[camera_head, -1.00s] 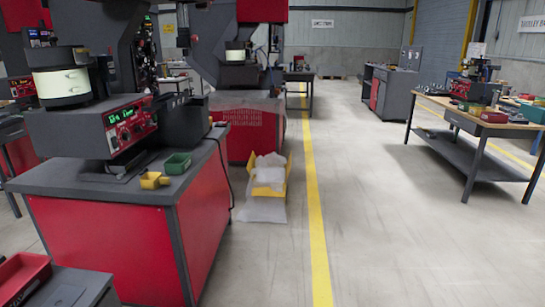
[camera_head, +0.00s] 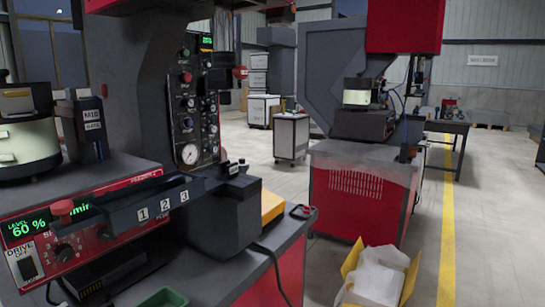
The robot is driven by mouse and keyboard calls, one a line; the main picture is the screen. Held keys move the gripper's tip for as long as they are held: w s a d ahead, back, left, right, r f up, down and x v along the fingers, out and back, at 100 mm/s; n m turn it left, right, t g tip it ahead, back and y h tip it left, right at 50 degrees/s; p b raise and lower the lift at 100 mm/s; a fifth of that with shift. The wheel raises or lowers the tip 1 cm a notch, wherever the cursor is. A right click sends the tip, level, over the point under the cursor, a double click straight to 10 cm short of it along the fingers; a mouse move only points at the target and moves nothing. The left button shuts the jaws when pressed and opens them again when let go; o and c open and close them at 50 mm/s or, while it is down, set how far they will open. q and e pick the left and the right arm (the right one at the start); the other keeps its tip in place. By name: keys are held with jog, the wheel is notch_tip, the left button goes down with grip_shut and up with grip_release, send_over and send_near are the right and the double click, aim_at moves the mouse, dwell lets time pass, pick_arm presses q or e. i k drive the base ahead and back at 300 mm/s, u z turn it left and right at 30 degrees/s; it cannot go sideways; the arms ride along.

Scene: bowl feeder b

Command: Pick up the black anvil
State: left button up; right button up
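I cannot make out a black anvil for certain. A long dark tray (camera_head: 120,212) with slots marked 1, 2 and 3 sits at the front of the bench machine at left. A dark grey block-shaped unit (camera_head: 222,215) stands to its right, with small dark pieces (camera_head: 235,168) on top, too small to identify. Neither of my grippers is in view.
The red machine panel (camera_head: 70,235) reads LEVEL 60 %. A green bin (camera_head: 163,298) shows at the bottom edge. A yellow item (camera_head: 272,206) sits behind the dark unit. A yellow box (camera_head: 378,277) stands on the floor, with open floor at right.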

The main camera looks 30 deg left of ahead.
aim_at(226, 169)
jog(key=i, duration=3.3)
jog(key=u, duration=4.2)
